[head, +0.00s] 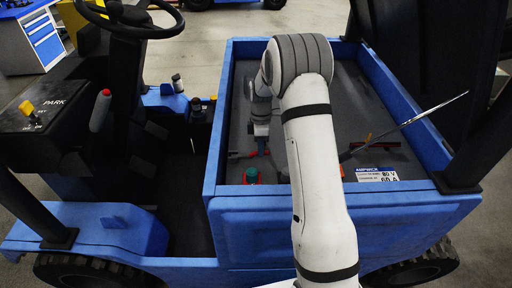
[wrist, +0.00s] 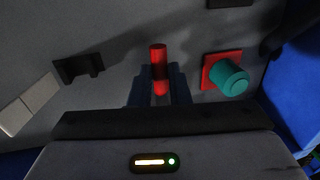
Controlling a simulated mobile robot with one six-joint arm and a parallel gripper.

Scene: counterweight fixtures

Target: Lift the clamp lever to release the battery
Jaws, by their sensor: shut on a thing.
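A red lever (wrist: 158,54) with a rounded end stands between the two dark fingers of my gripper (wrist: 160,88) in the wrist view. The fingers are shut on it, and its red end shows beyond them. In the head view my gripper (head: 262,147) reaches down inside the blue truck body, partly behind my white arm. A red bar (head: 241,155) shows beside it there, but I cannot tell if it is the same lever. The grey battery top (head: 350,110) fills the blue compartment. The clamp's lower parts are hidden.
A teal knob on a red base (wrist: 230,80) stands right of the lever; it also shows in the head view (head: 251,176). Blue walls (head: 215,145) surround the compartment. A thin metal rod (head: 420,116) slants over the right wall. A white label (head: 377,174) lies near the front.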

